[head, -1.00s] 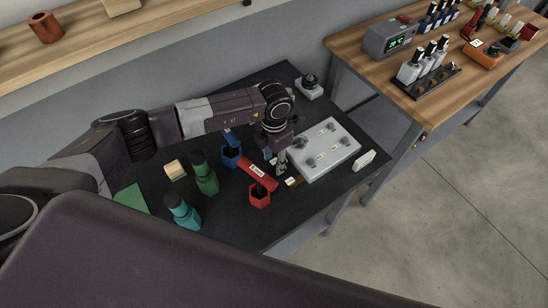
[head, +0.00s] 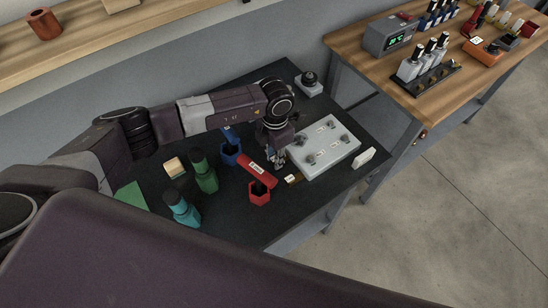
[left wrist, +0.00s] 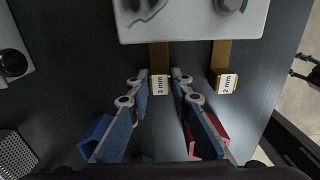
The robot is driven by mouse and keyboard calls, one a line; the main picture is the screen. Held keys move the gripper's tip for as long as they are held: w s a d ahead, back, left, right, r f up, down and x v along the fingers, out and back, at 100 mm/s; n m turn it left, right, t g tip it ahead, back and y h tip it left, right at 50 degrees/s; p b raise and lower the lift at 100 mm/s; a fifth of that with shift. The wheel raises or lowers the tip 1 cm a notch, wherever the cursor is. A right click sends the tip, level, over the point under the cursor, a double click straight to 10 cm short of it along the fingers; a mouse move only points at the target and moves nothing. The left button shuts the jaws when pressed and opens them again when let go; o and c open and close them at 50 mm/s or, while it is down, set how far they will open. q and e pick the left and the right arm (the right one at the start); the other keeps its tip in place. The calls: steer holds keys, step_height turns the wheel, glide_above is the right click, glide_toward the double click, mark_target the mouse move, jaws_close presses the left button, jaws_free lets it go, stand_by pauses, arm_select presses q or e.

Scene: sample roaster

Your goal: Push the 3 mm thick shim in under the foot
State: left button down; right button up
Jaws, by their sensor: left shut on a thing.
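A pale grey plate (head: 337,155) with several dark knobs lies on the dark table; it fills the top of the left wrist view (left wrist: 190,28). A brass-coloured shim with a white label, apparently 3 mm (left wrist: 160,85), lies between the fingers of my left gripper (left wrist: 160,82), which is shut on it. The shim's far end meets the plate's near edge; how far it goes under is hidden. A similar shim marked 2 mm (left wrist: 227,82) reaches the same edge to the right. In the head view my left gripper (head: 277,160) is low beside the plate. My right gripper is not visible.
A red hexagonal cup (head: 259,192) and a labelled red bar (head: 257,169) are close to the gripper. A blue cup (head: 231,154), a green bottle (head: 204,172) and a teal bottle (head: 183,210) stand left. A white block (head: 364,157) is right of the plate.

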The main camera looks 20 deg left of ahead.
arm_select(q)
steer(key=w+b, duration=0.1)
steer(key=w+d+b, duration=0.1)
steer(key=shift+w+d+f+b, duration=0.1)
steer(key=shift+d+f+b, duration=0.05)
steer(key=shift+d+b, duration=0.2)
steer(key=shift+w+d, duration=0.15)
steer(key=shift+w, duration=0.05)
steer(key=shift+s+r, duration=0.1)
steer(key=shift+r, duration=0.2)
steer(key=c, duration=2.1)
jaws_free()
steer(key=o, duration=0.4)
steer(key=shift+f, duration=0.1)
step_height(320, 180, up, 12)
steer(key=shift+r, duration=0.1)
